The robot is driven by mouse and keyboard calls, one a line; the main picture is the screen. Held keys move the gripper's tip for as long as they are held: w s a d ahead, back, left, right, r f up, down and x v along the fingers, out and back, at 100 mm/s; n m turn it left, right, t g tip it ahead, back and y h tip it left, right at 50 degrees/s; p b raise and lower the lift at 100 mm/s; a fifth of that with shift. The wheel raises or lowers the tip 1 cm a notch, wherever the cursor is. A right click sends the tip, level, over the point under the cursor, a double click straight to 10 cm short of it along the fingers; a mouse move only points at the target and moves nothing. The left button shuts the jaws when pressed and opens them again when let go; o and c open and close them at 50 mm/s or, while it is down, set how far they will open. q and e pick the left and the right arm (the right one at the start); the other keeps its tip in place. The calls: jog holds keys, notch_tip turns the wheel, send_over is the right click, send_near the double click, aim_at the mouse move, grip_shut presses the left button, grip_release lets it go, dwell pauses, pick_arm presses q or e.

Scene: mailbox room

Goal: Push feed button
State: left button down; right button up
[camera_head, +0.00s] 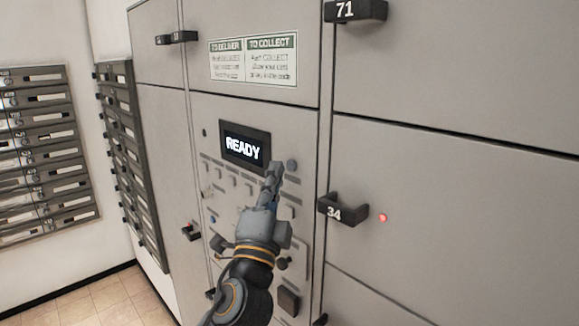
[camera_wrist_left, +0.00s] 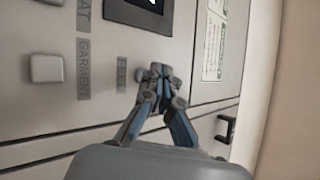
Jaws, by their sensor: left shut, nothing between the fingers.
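The feed button is a round grey button (camera_head: 291,164) to the right of the lit READY screen (camera_head: 245,147). In the left wrist view the button (camera_wrist_left: 140,75) shows beside the FEED label (camera_wrist_left: 121,75), partly covered by my fingers. My left gripper (camera_head: 273,169) is shut and empty, its fingertips close to the button, just left of it in the head view. It also shows in the left wrist view (camera_wrist_left: 160,72). I cannot tell whether the fingertips touch the button or panel. My right gripper is not in view.
Other square buttons, one (camera_wrist_left: 46,68) near the GARMENT label (camera_wrist_left: 83,70), lie on the same panel. A handle marked 34 (camera_head: 343,210) sticks out to the right of my gripper. An instruction sign (camera_head: 253,59) is above. Mailbox racks (camera_head: 45,150) stand left.

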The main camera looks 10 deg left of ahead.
pick_arm(q)
jog(key=shift+w+d, duration=0.1)
jog(key=shift+w, duration=0.05)
dwell(0.3)
jog(key=shift+w+d, duration=0.2)
jog(key=shift+w+d, duration=0.2)
jog(key=shift+w, duration=0.1)
dwell(0.9)
jog(key=shift+s+a, duration=0.5)
jog(key=shift+s, duration=0.15)
jog(key=s+a, duration=0.1)
jog(key=s, duration=0.1)
jog(key=s+a+p, duration=0.1)
jog(key=s+a, duration=0.1)
dwell(0.5)
